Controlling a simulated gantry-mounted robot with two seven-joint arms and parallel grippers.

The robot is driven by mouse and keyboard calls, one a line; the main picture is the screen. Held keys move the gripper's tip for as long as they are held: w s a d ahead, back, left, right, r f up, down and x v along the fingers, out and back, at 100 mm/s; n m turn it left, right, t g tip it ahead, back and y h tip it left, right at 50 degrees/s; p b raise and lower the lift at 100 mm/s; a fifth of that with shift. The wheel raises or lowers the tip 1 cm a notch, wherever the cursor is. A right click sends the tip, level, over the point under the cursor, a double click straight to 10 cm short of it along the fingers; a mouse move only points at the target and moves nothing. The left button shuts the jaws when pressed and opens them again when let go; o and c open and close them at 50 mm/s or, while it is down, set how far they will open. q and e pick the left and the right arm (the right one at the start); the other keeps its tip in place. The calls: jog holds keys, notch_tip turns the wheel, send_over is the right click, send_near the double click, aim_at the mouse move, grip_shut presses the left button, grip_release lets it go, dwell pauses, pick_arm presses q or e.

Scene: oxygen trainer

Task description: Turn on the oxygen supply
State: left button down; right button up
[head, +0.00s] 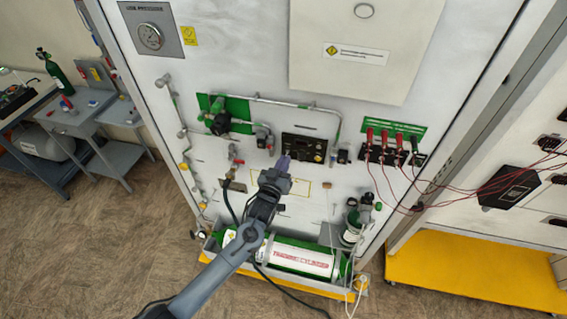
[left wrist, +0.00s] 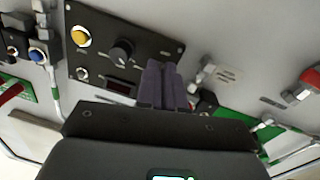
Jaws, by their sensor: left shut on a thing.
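My left gripper (head: 284,163) reaches up to the white panel wall, at the lower left of a black control panel (head: 316,139). The left wrist view shows its dark fingers (left wrist: 163,84) pressed together, covering one corner of that panel (left wrist: 150,38). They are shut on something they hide. A black knob (left wrist: 122,50) and yellow button (left wrist: 80,37) are clear of the fingers. A green regulator (head: 217,123) on a green plate and a red-handled valve (head: 238,163) are to the left. A green and white cylinder (head: 302,258) lies below. My right gripper is not in view.
Metal pipes (head: 290,104) run across the wall above the panel. Red leads (head: 385,180) hang from sockets at the right, towards a black box (head: 510,188). A small green cylinder (head: 352,222) stands lower right. Work tables stand at the left, with open floor before them.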

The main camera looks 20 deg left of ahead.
pick_arm(q)
jog(key=shift+w+r+n+g+h+p, duration=0.15)
jog(key=shift+r+g+p, duration=0.45)
jog(key=shift+g+p, duration=1.1)
jog(key=shift+w+r+n+g+h+p, duration=0.15)
jog(key=shift+r+g+p, duration=0.45)
jog(key=shift+g+p, duration=1)
jog(key=shift+w+r+g+p, duration=0.15)
jog(key=shift+r+g+p, duration=0.45)
jog(key=shift+g+p, duration=1.1)
jog(key=c, duration=1.3)
grip_release()
jog(key=shift+o, duration=0.2)
jog(key=shift+r, duration=0.1)
